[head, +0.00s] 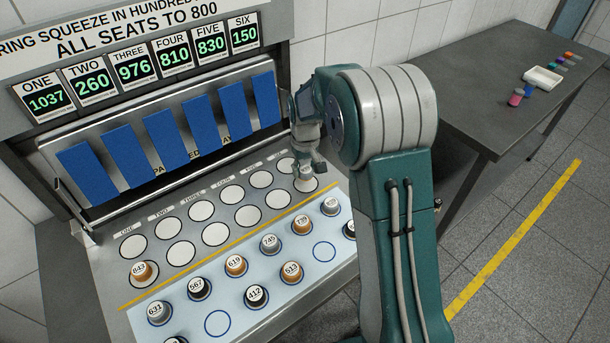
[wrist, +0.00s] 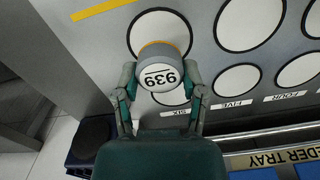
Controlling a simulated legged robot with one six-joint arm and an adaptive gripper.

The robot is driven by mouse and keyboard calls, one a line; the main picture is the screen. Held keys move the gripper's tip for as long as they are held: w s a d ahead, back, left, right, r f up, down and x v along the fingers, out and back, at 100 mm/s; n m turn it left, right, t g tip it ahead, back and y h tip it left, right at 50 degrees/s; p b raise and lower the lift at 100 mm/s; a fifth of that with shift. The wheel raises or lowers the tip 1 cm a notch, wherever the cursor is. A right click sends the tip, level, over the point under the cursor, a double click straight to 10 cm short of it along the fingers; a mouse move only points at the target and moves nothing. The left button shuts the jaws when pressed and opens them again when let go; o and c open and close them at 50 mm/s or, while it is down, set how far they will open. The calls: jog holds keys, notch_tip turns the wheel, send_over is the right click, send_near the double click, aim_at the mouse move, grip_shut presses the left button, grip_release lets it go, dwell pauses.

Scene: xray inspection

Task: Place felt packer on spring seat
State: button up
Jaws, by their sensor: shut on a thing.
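My gripper (head: 305,165) is shut on a felt packer (head: 306,184), a small round piece with a white numbered top. The packer (wrist: 160,72) shows between the two fingers (wrist: 160,95) in the wrist view, its number appearing as 939. It is at the lower seat of column SIX, overlapping that white round spring seat (wrist: 160,28). I cannot tell whether it touches the seat. Other white spring seats (head: 202,211) lie in two rows on the grey panel. An orange-brown packer (head: 144,271) sits on the lower seat of column ONE.
Several numbered packers stand on the pale blue tray (head: 330,285) in front of the yellow line, with some empty rings. Blue flaps (head: 168,137) hang behind the seats, below displays (head: 132,68). A dark side table (head: 470,80) at right holds a white tray (head: 543,78) and small coloured pieces.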

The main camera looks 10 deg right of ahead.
notch_tip(320, 180, down, 3)
jog(key=shift+s+r, duration=0.1)
jog(key=shift+r, duration=0.05)
jog(key=o, duration=0.8)
